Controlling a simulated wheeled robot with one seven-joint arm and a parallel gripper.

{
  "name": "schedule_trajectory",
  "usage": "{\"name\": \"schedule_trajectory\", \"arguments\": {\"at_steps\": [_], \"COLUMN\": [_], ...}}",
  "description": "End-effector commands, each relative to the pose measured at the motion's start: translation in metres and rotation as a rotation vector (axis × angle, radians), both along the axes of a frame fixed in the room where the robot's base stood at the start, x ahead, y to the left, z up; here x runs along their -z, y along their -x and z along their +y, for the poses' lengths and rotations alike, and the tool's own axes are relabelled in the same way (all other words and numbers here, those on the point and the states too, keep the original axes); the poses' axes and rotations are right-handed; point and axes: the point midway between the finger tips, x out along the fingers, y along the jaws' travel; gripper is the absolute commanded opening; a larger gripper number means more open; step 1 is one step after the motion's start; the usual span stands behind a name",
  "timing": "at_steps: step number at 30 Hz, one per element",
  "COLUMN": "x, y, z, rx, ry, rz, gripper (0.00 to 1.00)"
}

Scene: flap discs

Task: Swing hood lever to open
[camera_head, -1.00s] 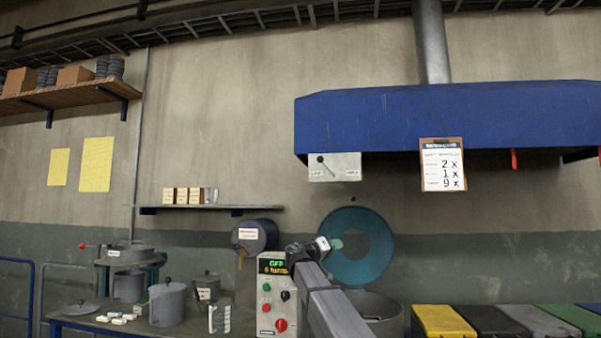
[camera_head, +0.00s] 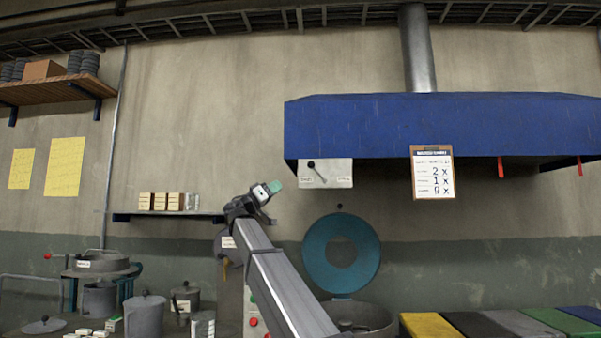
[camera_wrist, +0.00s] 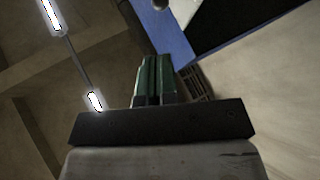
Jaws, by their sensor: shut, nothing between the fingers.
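The hood lever (camera_head: 317,172) is a short dark lever with a round black knob, on a white plate (camera_head: 340,169) at the lower left of the blue hood (camera_head: 430,128). Its knob points up and left; small labels on both sides of the plate are too small to read. My gripper (camera_head: 275,186), with green fingertips, is left of the plate and slightly lower in the picture, apart from the lever. In the wrist view its green fingers (camera_wrist: 154,78) are together and empty. The blue hood edge (camera_wrist: 165,35) lies beyond them, with a round, partly cut-off thing at the top.
A wall shelf (camera_head: 165,216) with small boxes is behind and left of my gripper. A clipboard (camera_head: 433,172) and red tags hang from the hood front. A teal ring (camera_head: 318,256) is on the wall below. Pots (camera_head: 145,314) stand lower left. Wall around the plate's underside is clear.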

Motion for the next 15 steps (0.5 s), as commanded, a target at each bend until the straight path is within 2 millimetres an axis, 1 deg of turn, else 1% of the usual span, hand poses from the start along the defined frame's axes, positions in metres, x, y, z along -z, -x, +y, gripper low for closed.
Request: {"name": "schedule_trajectory", "arguments": {"at_steps": [4,7,15], "x": [-0.005,-0.012,-0.039], "y": [-0.004,-0.010,-0.032], "z": [-0.006,-0.014,-0.050], "rx": [0.000,0.000,0.003], "ry": [-0.001,-0.001,-0.001], "rz": [0.000,0.000,0.000], "gripper": [0.00,0.00,0.00]}}
